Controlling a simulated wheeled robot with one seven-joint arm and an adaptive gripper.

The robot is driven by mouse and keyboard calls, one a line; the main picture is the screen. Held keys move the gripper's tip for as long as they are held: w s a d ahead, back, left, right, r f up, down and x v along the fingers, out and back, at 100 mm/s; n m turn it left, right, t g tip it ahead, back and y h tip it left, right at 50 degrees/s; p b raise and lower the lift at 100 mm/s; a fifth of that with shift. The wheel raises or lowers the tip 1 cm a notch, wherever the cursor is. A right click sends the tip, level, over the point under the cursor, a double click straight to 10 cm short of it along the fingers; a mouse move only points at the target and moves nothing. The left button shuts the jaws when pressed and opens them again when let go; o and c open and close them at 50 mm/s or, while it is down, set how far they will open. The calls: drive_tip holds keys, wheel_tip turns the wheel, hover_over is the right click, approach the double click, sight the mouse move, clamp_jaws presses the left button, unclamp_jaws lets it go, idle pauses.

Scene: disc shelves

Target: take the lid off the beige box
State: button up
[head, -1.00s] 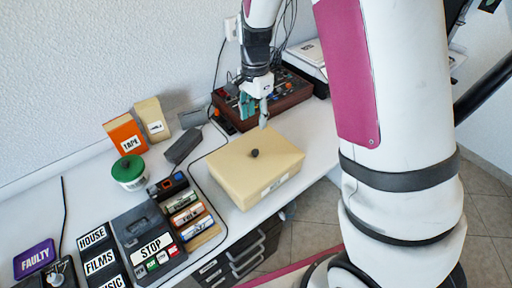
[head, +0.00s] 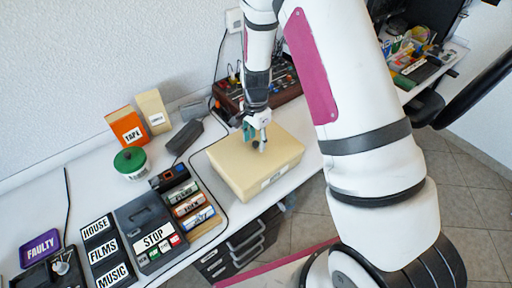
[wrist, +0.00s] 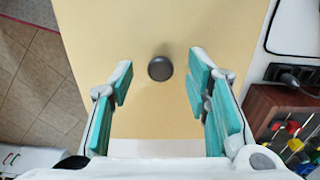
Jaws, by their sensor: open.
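The beige box (head: 231,180) stands on the white table with its lid (head: 280,147) on. A label is on its front side. In the wrist view the lid (wrist: 150,112) fills the middle, with a dark round knob (wrist: 160,68) on it. My gripper (wrist: 161,75) is open and empty above the lid. Its teal fingers are on either side of the knob, which lies between and slightly beyond the fingertips. In the head view my gripper (head: 256,145) is over the box and hides the knob. I cannot tell how far above the lid the fingertips are.
A red-brown mixer (head: 285,84) with knobs stands behind the box. A black cable runs along the box's left side. A green-lidded tub (head: 131,163), labelled cases and a cassette recorder (head: 150,230) are to the left. Drawers (head: 243,246) are under the table edge.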

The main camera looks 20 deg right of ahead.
drive_tip(key=shift+f, duration=0.5)
clamp_jaws()
drive_tip(key=shift+r, duration=0.1)
